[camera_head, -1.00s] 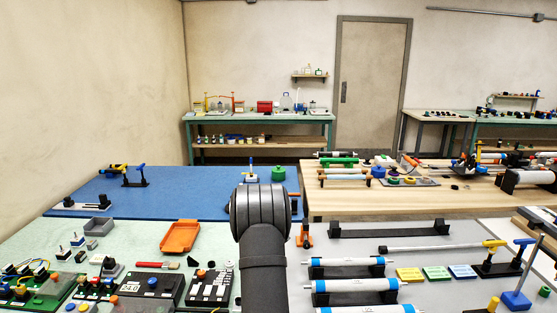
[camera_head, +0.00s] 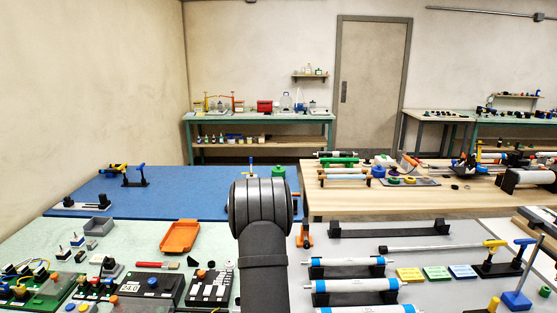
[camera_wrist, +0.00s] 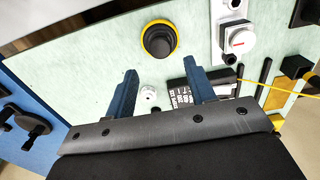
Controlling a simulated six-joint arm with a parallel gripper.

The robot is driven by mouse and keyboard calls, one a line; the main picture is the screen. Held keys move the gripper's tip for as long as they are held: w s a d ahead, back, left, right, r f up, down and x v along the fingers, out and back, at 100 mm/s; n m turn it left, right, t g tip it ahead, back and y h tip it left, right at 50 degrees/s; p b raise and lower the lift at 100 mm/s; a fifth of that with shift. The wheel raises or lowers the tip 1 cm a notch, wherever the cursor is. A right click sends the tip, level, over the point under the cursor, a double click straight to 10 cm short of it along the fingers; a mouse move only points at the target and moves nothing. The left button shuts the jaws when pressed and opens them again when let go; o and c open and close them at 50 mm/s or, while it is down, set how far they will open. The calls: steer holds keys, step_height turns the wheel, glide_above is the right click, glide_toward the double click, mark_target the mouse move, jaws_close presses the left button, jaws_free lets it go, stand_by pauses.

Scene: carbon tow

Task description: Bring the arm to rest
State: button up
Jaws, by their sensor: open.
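My arm (camera_head: 262,230) rises from the bottom centre of the head view, and its rounded dark joint hides what lies behind it. My gripper does not show in the head view. In the wrist view my gripper (camera_wrist: 160,85) has its two blue fingers apart, with nothing held between them. It hangs over the pale green mat (camera_wrist: 100,50). A black round knob with a yellow ring (camera_wrist: 159,39) lies beyond the fingertips. A small white round part (camera_wrist: 149,93) shows between the fingers.
An orange tray (camera_head: 180,238), electronics boards and a black 24.0 box (camera_head: 150,287) crowd the left bench. White and blue rollers (camera_head: 345,262) lie on black stands at right. The blue mat (camera_head: 190,195) behind is mostly bare.

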step_height(320, 180, down, 9)
steer(key=shift+r, duration=0.2)
step_height(320, 180, up, 4)
steer(key=shift+r, duration=0.25)
steer(key=s+d+r, duration=0.5)
steer(key=d+r, duration=0.2)
steer(key=d, duration=0.4)
steer(key=s+a+f, duration=0.2)
steer(key=s+a, duration=0.2)
steer(key=a, duration=0.4)
steer(key=s+a+f, duration=0.1)
steer(key=s+a, duration=0.3)
steer(key=a, duration=0.5)
steer(key=s+a+f, duration=0.1)
steer(key=s+a, duration=0.2)
steer(key=s, duration=0.1)
steer(key=s+a+f, duration=0.1)
steer(key=s+a, duration=0.3)
steer(key=s, duration=0.1)
steer(key=s+a+f, duration=0.1)
steer(key=s+a, duration=0.3)
steer(key=s, duration=0.1)
steer(key=shift+s+a+f, duration=0.15)
steer(key=shift+f, duration=0.05)
steer(key=shift+s+f, duration=0.15)
steer(key=shift+f, duration=0.35)
